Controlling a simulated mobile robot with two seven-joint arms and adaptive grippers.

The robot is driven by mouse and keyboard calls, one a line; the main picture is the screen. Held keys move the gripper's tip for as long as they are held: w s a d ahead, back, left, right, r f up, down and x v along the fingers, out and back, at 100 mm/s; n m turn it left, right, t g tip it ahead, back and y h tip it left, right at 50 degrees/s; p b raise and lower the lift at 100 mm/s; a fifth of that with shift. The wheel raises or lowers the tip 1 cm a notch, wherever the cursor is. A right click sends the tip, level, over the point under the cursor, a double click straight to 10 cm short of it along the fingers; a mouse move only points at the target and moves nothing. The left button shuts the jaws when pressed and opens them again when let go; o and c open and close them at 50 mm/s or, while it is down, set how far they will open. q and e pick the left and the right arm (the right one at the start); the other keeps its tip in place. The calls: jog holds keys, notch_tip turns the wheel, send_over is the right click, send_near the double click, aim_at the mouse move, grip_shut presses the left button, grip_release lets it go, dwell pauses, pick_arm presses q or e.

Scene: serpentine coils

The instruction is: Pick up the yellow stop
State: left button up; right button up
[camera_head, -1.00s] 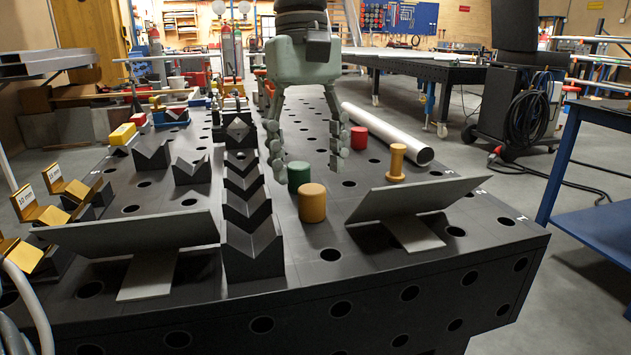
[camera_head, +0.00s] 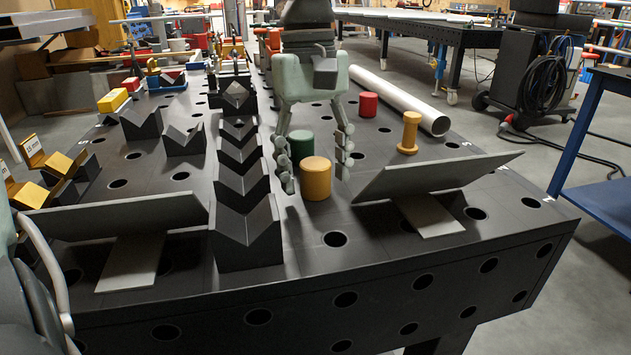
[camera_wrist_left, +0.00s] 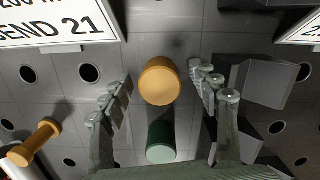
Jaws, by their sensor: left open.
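The yellow stop (camera_head: 316,180) is a short orange-yellow cylinder standing upright on the dark perforated table. It also shows in the left wrist view (camera_wrist_left: 160,82). My left gripper (camera_head: 315,184) is open, with one finger on each side of the stop. In the left wrist view my left gripper (camera_wrist_left: 161,88) shows a gap between each finger and the stop. A green cylinder (camera_head: 301,146) stands just behind it and also lies between the fingers in the wrist view (camera_wrist_left: 161,142). My right gripper is out of view.
A red cylinder (camera_head: 368,105), a yellow spool-shaped piece (camera_head: 409,130) and a long pale tube (camera_head: 400,100) are behind to the right. Black V-blocks (camera_head: 245,225) line the left side. A tilted grey plate (camera_head: 440,175) stands close on the right.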

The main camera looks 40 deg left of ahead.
pick_arm(q)
jog(key=shift+f, duration=0.1)
jog(key=shift+c, duration=0.4)
grip_shut()
